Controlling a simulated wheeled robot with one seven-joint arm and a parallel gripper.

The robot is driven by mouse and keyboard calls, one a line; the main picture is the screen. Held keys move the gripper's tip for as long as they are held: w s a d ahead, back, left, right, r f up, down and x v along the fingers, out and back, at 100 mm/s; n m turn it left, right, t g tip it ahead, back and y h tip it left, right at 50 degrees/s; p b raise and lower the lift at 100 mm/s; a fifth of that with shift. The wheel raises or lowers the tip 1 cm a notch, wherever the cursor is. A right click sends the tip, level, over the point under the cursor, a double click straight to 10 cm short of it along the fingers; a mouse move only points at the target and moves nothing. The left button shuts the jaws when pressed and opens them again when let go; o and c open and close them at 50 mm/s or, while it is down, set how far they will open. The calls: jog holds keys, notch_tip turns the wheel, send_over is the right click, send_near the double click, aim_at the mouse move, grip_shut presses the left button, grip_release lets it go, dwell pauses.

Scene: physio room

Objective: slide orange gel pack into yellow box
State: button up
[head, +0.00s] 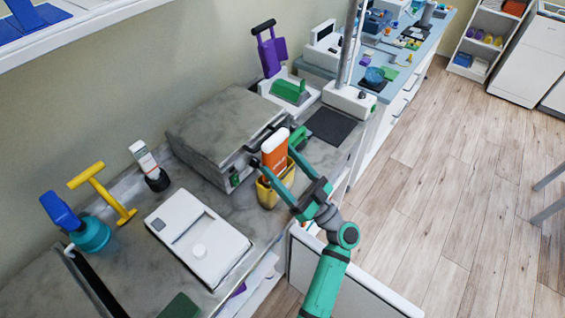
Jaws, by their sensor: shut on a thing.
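The orange gel pack (274,154) stands upright between the fingers of my gripper (282,172), which is shut on it. My fingers hide part of the box's right side.
A grey lidded appliance (222,125) stands behind the box. A white flat device (198,238), a yellow T-shaped tool (103,192) and a blue-and-teal bottle (88,232) are at left. A dark mat (332,125) lies at right. The wooden floor (440,210) is open.

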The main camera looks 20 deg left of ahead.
aim_at(283, 142)
jog(key=shift+f, duration=0.15)
jog(key=o, duration=1.5)
jog(key=shift+r, duration=4.5)
jog(key=shift+w, duration=0.1)
